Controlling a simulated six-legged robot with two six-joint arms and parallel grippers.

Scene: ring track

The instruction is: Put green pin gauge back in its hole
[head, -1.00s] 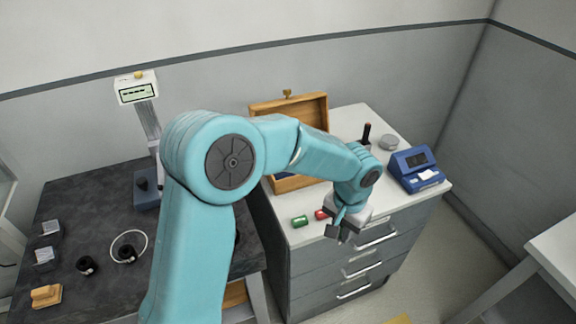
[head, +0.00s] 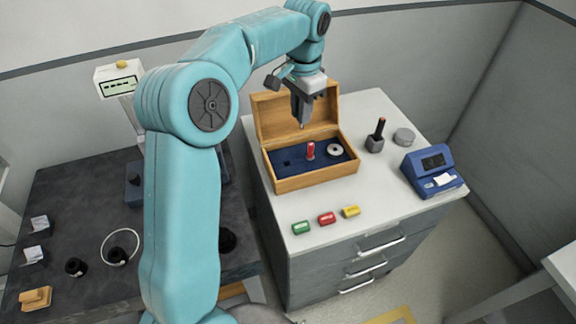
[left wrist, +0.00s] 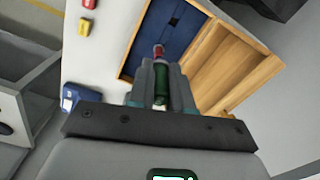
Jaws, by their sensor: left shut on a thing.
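The green pin gauge (left wrist: 161,84) is between the fingers of my left gripper in the left wrist view. My left gripper (head: 302,117) is shut on it and points down above the open wooden box (head: 315,180) in the head view. The green of the pin is hard to make out in the head view. The box has a dark blue insert (head: 285,157) with a dark square hole (left wrist: 174,20). A red pin (head: 311,150) stands upright in the insert, and its red top (left wrist: 158,51) shows just beyond my fingers. My right gripper is not in view.
Green (head: 300,227), red (head: 326,218) and yellow (head: 351,211) pieces lie near the cabinet's front edge. The open lid (head: 275,115) stands behind.

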